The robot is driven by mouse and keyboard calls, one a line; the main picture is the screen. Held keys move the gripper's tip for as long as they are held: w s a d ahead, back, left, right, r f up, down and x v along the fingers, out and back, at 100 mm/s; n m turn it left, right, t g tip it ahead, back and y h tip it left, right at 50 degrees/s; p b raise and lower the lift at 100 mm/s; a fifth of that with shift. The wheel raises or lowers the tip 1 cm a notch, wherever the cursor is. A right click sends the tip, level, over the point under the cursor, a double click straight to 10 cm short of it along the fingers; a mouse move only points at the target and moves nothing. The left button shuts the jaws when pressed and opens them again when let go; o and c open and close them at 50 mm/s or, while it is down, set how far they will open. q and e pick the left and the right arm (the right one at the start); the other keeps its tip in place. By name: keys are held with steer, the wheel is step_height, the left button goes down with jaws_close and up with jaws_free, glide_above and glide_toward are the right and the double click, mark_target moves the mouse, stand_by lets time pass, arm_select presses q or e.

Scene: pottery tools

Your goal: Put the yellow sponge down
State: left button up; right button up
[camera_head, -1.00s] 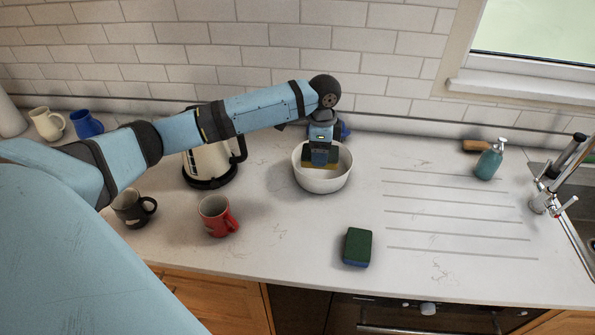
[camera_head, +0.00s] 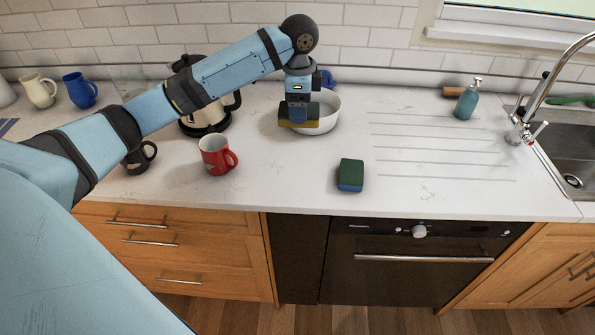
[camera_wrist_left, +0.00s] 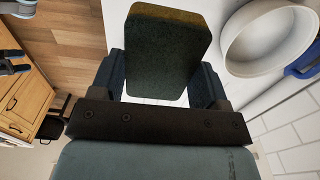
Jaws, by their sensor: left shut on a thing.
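The yellow sponge (camera_head: 299,124) has a dark green scouring top and a yellow body. My left gripper (camera_head: 298,112) is shut on it and holds it in front of the white bowl (camera_head: 327,120), overlapping the bowl's left side in the head view. In the left wrist view the sponge (camera_wrist_left: 166,55) sits between the fingers of my left gripper (camera_wrist_left: 165,85), with its dark green face showing, a yellow edge at the top, and the bowl (camera_wrist_left: 268,38) beside it on the right.
A green and blue sponge (camera_head: 350,175) lies at the counter's front. A red mug (camera_head: 214,156) and black mug (camera_head: 141,157) stand left, before a kettle (camera_head: 206,115). A soap bottle (camera_head: 467,100) stands near the sink (camera_head: 560,160). The ribbed counter area (camera_head: 425,147) is clear.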

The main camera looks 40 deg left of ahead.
arm_select(q)
step_height(320, 180, down, 14)
steer(key=shift+a+f, duration=0.1)
step_height(320, 180, down, 4)
steer(key=shift+f, duration=0.1)
steer(key=shift+p, duration=0.3)
steer(key=o, duration=0.6)
steer(key=shift+f, duration=0.15)
steer(key=shift+o, duration=0.2)
step_height(320, 180, up, 12)
steer(key=shift+r, duration=0.2)
